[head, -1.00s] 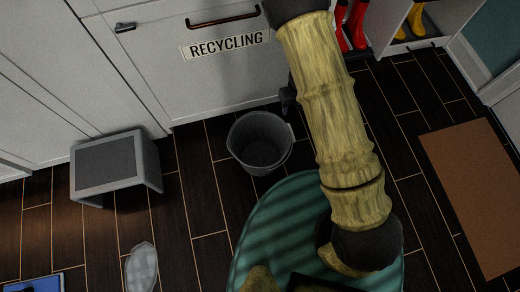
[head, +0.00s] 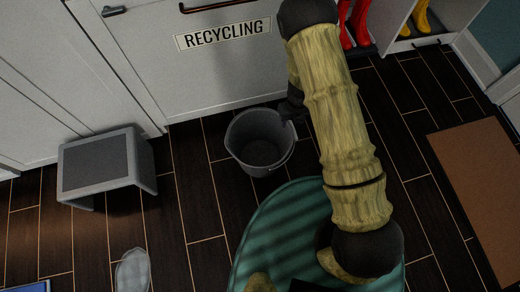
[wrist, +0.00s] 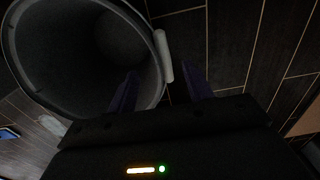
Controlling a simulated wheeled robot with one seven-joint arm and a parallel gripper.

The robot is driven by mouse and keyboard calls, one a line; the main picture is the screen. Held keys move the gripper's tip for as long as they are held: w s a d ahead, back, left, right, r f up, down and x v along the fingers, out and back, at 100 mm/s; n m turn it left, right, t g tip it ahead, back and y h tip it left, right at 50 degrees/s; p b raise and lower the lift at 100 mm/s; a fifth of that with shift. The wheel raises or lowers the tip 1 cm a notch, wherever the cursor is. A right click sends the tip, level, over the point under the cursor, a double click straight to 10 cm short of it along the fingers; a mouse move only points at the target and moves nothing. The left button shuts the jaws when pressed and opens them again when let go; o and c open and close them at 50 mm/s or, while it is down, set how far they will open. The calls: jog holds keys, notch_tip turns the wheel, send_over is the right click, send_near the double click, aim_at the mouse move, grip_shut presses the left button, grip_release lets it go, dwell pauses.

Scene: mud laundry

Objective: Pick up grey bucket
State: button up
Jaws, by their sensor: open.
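The grey bucket (head: 258,152) stands upright on the dark floor in front of the recycling cabinet, its open top facing up. In the wrist view its wide mouth (wrist: 60,60) fills the upper left, with a pale handle grip (wrist: 163,56) on the right side of its rim. My gripper (head: 291,108) is at the bucket's upper right rim, partly hidden by my arm. In the wrist view my gripper (wrist: 160,88) is open. One finger overlaps the bucket's mouth and the other is outside, with the rim and handle grip between them. Contact cannot be told.
A grey step stool (head: 100,165) stands to the left. Red boots (head: 357,25) and a brown mat (head: 480,180) are to the right.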

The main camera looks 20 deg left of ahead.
aim_at(293, 128)
jog(key=f+b, duration=0.4)
jog(key=f, duration=0.1)
jog(key=shift+s+d+f, duration=0.1)
jog(key=shift+s+d, duration=0.1)
jog(key=shift+d, duration=0.05)
jog(key=shift+c, duration=0.4)
grip_shut()
